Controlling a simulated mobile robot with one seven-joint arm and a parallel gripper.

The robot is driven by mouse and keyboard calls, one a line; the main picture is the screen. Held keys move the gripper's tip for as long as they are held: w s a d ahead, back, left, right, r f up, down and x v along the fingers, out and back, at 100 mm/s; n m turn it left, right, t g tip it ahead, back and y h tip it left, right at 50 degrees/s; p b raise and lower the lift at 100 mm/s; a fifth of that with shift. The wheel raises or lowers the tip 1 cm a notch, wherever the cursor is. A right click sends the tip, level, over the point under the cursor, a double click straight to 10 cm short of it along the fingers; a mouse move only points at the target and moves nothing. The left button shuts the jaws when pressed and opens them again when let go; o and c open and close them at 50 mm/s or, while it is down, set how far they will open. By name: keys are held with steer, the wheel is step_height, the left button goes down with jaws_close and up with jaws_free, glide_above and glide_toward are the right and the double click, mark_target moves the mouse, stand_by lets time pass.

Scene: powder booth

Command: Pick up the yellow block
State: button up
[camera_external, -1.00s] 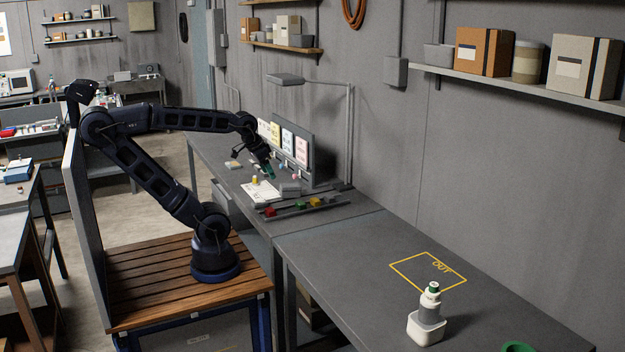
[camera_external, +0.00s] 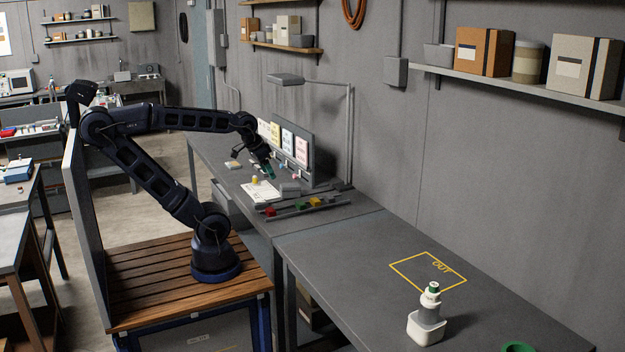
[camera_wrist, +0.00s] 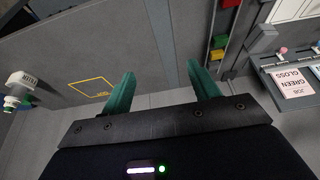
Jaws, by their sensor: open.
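The yellow block (camera_external: 315,202) sits in a low dark tray (camera_external: 338,203) on the far bench, right of a green block (camera_external: 301,205) and a red block (camera_external: 270,212). In the wrist view a small yellow block (camera_wrist: 220,42) shows near the top, right of my fingers. My gripper (camera_external: 269,169) is above the far bench, left of and behind the tray, clear of the yellow block. In the wrist view my gripper (camera_wrist: 161,70) has its two teal fingers spread apart with nothing between them.
A lamp (camera_external: 286,79) and a panel of coloured cards (camera_external: 288,140) stand behind the tray. A white sheet (camera_external: 262,192) lies beside it. The near bench has a yellow OUT outline (camera_external: 401,276) and a bottle (camera_external: 428,318); much of its top is clear.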

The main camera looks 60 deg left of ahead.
steer(key=shift+c, duration=0.3)
steer(key=n+g+h, duration=0.5)
steer(key=n, duration=1.3)
glide_above(315, 199)
steer(key=a, duration=0.4)
step_height(315, 199, down, 19)
steer(key=shift+y, duration=0.3)
steer(key=shift+x, duration=4.9)
steer(key=shift+w, duration=0.2)
steer(key=c, duration=1.1)
